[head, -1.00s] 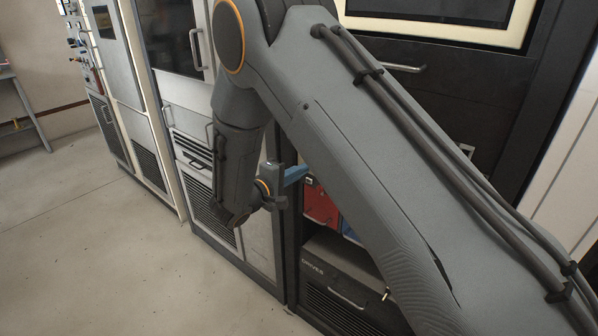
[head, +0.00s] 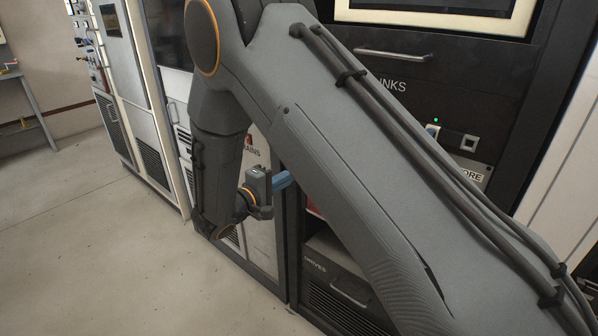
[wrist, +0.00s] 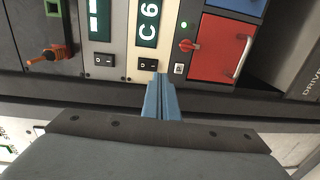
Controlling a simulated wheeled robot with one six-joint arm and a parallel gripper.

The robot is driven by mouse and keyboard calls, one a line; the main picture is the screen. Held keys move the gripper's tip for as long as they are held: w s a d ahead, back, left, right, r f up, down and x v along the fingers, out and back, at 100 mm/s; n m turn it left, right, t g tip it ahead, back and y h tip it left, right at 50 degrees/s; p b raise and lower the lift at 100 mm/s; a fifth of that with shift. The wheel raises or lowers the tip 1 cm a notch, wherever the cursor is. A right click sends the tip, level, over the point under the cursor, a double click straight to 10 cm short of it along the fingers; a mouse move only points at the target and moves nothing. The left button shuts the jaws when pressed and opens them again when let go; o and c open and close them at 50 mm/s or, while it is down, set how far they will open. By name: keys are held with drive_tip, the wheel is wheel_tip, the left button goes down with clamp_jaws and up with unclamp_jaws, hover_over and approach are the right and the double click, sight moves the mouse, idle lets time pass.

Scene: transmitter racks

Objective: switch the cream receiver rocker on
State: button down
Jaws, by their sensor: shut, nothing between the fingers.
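In the wrist view a cream panel (wrist: 143,12) carries a green sign reading C6. A black rocker (wrist: 148,64) is set low on this panel, and its on or off position is too small to tell. My gripper (wrist: 159,77) has blue fingers that are shut and empty. Their tips show just below and right of the rocker, overlapping the panel's lower edge; I cannot tell whether they touch it. In the head view my gripper (head: 284,180) is beside the racks, partly behind my arm, and the rocker is hidden.
A similar rocker (wrist: 104,60) is on the grey panel to the left. To the right are a red rotary knob (wrist: 189,45), a small pale switch (wrist: 179,69) and a red door (wrist: 216,48) with a handle. An orange lever (wrist: 50,55) is at far left. Open floor (head: 90,220) lies left.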

drive_tip(key=f+b+v, duration=0.1)
drive_tip(key=v, duration=0.7)
drive_tip(key=shift+f, duration=0.35)
drive_tip(key=s+d+m+g, duration=0.2)
drive_tip(key=s+d+g, duration=0.25)
drive_tip(key=d, duration=0.55)
drive_tip(key=s+d+m+g, duration=0.1)
drive_tip(key=s+d+g, duration=0.4)
drive_tip(key=d, duration=0.4)
drive_tip(key=s+d+r+m+g+y+p, duration=0.1)
drive_tip(key=s+d+m+y, duration=0.2)
drive_tip(key=s+y, duration=0.2)
drive_tip(key=s+d+r+m+g+y+p, duration=0.1)
drive_tip(key=s+d+m+g+y, duration=0.1)
drive_tip(key=s+y, duration=0.4)
drive_tip(key=s+d+m, duration=0.1)
drive_tip(key=s+m, duration=0.1)
drive_tip(key=s, duration=0.1)
drive_tip(key=shift+s+d+r+p, duration=0.15)
drive_tip(key=shift+s+r+p, duration=0.15)
drive_tip(key=shift+s+p, duration=0.1)
drive_tip(key=c, duration=2.5)
unclamp_jaws()
drive_tip(key=shift+g, duration=0.25)
